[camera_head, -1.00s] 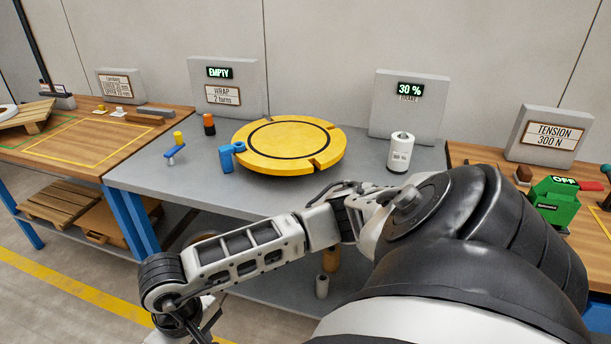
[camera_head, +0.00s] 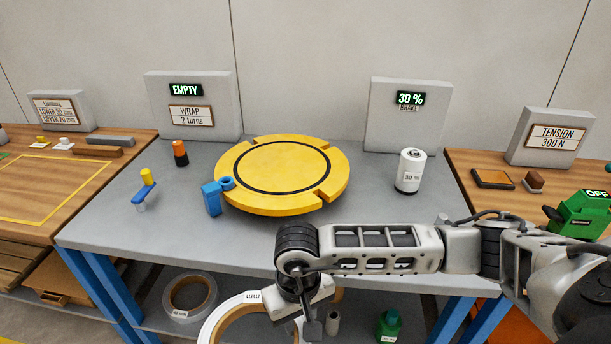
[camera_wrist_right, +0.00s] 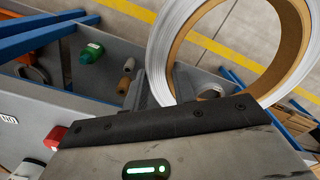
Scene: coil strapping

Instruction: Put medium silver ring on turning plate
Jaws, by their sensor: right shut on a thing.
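The turning plate (camera_head: 282,168) is a yellow disc with a black circle and notches in its rim. It lies empty on the grey table. My right gripper (camera_head: 309,318) is shut on a silver ring (camera_head: 222,318) with a brown inner lining. The ring hangs in front of the table's front edge, below and nearer than the plate, partly cut off by the frame. The ring (camera_wrist_right: 172,50) also shows large in the right wrist view, above the gripper. I cannot read its size label. My left gripper is not in view.
A blue block (camera_head: 212,198) stands at the plate's left edge. A blue and yellow part (camera_head: 145,190), an orange-black cylinder (camera_head: 180,153) and a white cylinder (camera_head: 410,171) stand around it. Another ring (camera_head: 180,312) and a green bottle (camera_head: 388,326) are on the lower shelf.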

